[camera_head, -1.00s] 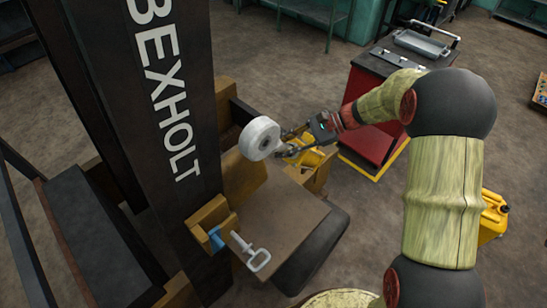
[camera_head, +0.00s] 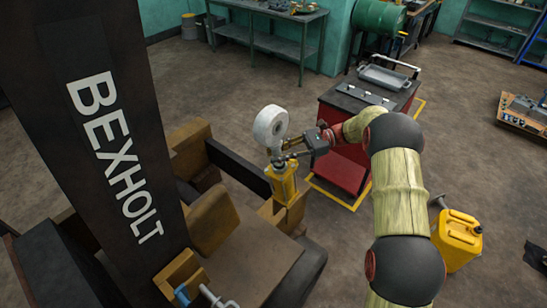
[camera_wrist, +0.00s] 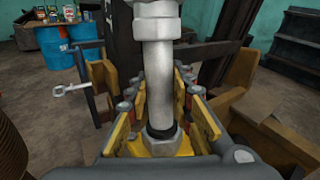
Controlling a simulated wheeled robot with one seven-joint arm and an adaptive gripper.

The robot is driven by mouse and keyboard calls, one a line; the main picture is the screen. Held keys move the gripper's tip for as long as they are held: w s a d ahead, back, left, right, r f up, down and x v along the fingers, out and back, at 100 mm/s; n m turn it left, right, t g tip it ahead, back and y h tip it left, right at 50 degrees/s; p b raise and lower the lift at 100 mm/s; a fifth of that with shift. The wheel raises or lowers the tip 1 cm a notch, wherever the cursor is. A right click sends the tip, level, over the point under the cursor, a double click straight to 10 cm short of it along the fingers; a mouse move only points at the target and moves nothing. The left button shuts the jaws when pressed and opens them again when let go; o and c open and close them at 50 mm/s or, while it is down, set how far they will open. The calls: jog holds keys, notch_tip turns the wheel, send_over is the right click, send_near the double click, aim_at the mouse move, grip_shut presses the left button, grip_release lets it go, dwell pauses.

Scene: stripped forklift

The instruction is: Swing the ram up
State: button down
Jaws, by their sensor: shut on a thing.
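The ram stands nearly upright in the head view, leaning slightly left. It has a pale round eye (camera_head: 270,125) on top, a short silver rod and a yellow body (camera_head: 284,187) below. My gripper (camera_head: 284,155) comes from the right and is shut on the ram's rod, just under the eye. The eye is out of the wrist view, and the ram's lower end is hard to make out.
The dark mast (camera_head: 105,120) lettered BEXHOLT rises at left. A pin with a ring handle (camera_head: 215,297) sits at the front edge; it also shows in the wrist view (camera_wrist: 72,88). A red cabinet (camera_head: 340,160) stands behind my arm, a yellow can (camera_head: 457,240) at right.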

jog(key=shift+w+d+r, duration=0.15)
jog(key=shift+w+r, duration=0.1)
jog(key=shift+r, duration=0.05)
jog(key=c, duration=2)
grip_release()
jog(key=shift+o, duration=1.2)
jog(key=shift+w+d+f, duration=0.15)
jog(key=shift+o, duration=1.1)
jog(key=shift+f, duration=0.1)
jog(key=v, duration=1.1)
jog(key=shift+d, duration=0.45)
